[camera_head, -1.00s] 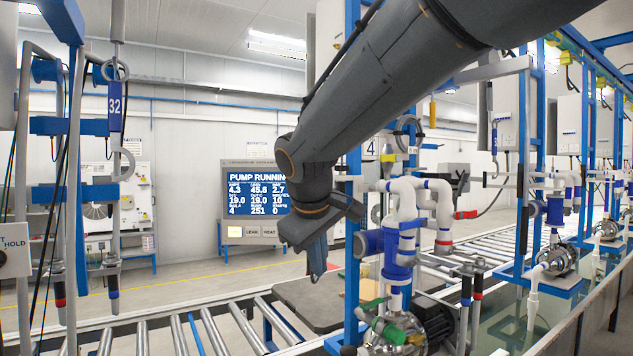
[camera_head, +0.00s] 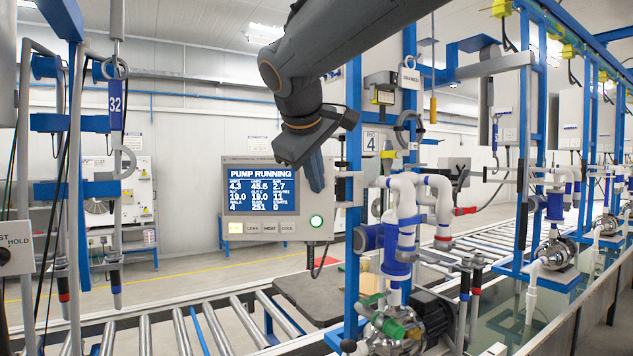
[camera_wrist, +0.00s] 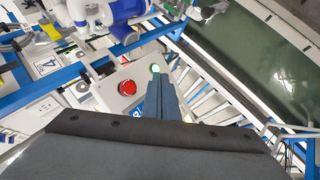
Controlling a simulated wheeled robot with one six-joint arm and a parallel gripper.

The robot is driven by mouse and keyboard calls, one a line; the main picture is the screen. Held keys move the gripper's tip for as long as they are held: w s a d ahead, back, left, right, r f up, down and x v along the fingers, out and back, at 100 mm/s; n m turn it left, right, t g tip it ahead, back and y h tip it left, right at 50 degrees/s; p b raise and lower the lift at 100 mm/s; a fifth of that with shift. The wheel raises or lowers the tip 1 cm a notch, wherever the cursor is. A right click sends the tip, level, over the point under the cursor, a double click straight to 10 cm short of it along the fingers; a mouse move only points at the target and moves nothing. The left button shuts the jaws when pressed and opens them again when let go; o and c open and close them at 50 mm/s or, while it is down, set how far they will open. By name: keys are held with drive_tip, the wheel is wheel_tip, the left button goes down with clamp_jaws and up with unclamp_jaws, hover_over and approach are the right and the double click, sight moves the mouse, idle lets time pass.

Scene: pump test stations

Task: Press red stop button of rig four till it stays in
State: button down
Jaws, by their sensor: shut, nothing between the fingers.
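The red stop button (camera_wrist: 127,87) shows in the wrist view as a round red cap on a grey box, just left of my fingers. In the head view I cannot see it; my gripper (camera_head: 316,186) covers the upper right part of the display panel (camera_head: 236,224) there. A lit green lamp (camera_head: 315,221) is at the panel's lower right, and shows just beyond the fingertips in the wrist view (camera_wrist: 155,68). My gripper is shut and empty, pointing down in front of the panel. I cannot tell whether it touches anything. The screen (camera_head: 265,192) reads "PUMP RUNNING".
A plate with a 4 (camera_head: 371,141) is right of the panel. Blue uprights (camera_head: 353,250) and white pipes with a pump (camera_head: 405,325) stand at the right. A roller conveyor (camera_head: 180,330) runs below. Hanging hoses and a 32 tag (camera_head: 116,105) are at the left.

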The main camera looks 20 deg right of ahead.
drive_tip(key=w+d+p, duration=0.2)
drive_tip(key=w, duration=0.6)
drive_tip(key=shift+w, duration=0.2)
drive_tip(key=shift+w+d, duration=0.1)
idle(1.9)
drive_tip(key=shift+w, duration=0.3)
drive_tip(key=shift+w+d+p, duration=0.15)
drive_tip(key=shift+w+p, duration=0.15)
drive_tip(key=shift+w, duration=0.1)
idle(0.8)
drive_tip(key=shift+s+a, duration=0.2)
drive_tip(key=shift+s, duration=0.6)
drive_tip(key=shift+b, duration=0.3)
drive_tip(key=s, duration=0.2)
drive_tip(key=s+a+b, duration=0.1)
drive_tip(key=s, duration=0.2)
drive_tip(key=shift+a, duration=0.1)
